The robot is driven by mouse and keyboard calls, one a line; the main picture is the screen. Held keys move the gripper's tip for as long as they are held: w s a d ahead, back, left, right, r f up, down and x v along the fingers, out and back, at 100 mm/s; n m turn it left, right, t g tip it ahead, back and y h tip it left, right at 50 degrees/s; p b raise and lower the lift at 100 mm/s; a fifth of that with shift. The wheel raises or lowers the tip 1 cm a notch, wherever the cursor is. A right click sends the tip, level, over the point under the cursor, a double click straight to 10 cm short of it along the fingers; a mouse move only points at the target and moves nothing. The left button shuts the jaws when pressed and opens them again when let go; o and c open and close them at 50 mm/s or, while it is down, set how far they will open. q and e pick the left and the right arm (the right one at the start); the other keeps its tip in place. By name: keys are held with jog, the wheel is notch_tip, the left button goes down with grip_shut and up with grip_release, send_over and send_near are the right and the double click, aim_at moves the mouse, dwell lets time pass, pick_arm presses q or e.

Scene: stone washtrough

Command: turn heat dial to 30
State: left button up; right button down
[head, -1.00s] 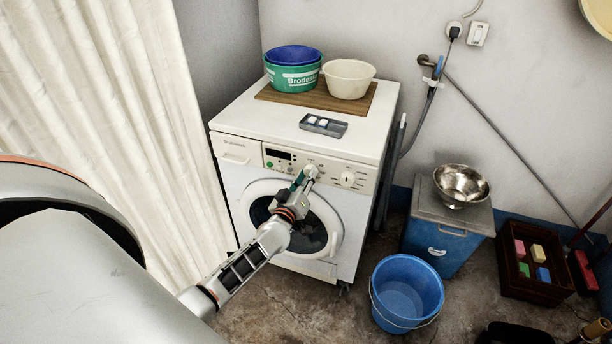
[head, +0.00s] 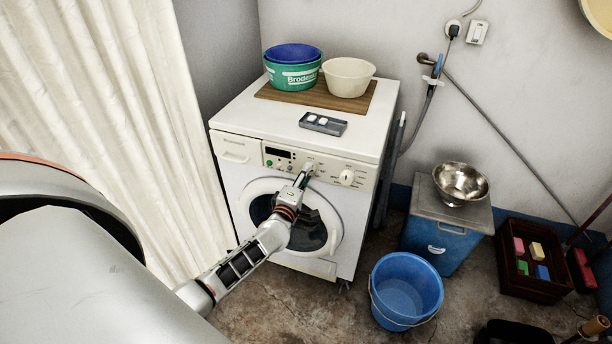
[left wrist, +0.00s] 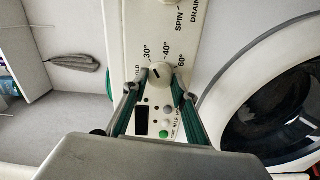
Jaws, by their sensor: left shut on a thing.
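The washing machine's heat dial (head: 309,167) is a white round knob on the front control panel. In the left wrist view the heat dial (left wrist: 161,77) shows a short dark mark tilted up and left, roughly toward the printed 30°. The 40° and 60° labels lie to the right of that, and a partly covered label lies at the left. My left gripper (head: 305,177) is at the panel, shut on the dial. In the left wrist view its green-sided fingers (left wrist: 158,80) sit on either side of the knob. My right gripper is not in view.
A second knob (head: 347,178) is to the right on the panel. A display (left wrist: 141,121) and buttons are beside the heat dial. The round door (head: 300,220) is below. A grey soap tray (head: 323,124) and basins stand on top. A blue bucket (head: 407,291) stands on the floor.

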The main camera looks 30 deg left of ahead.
pick_arm(q)
jog(key=shift+n, duration=0.6)
jog(key=o, duration=1.1)
jog(key=v, duration=1.2)
jog(key=shift+s, duration=0.1)
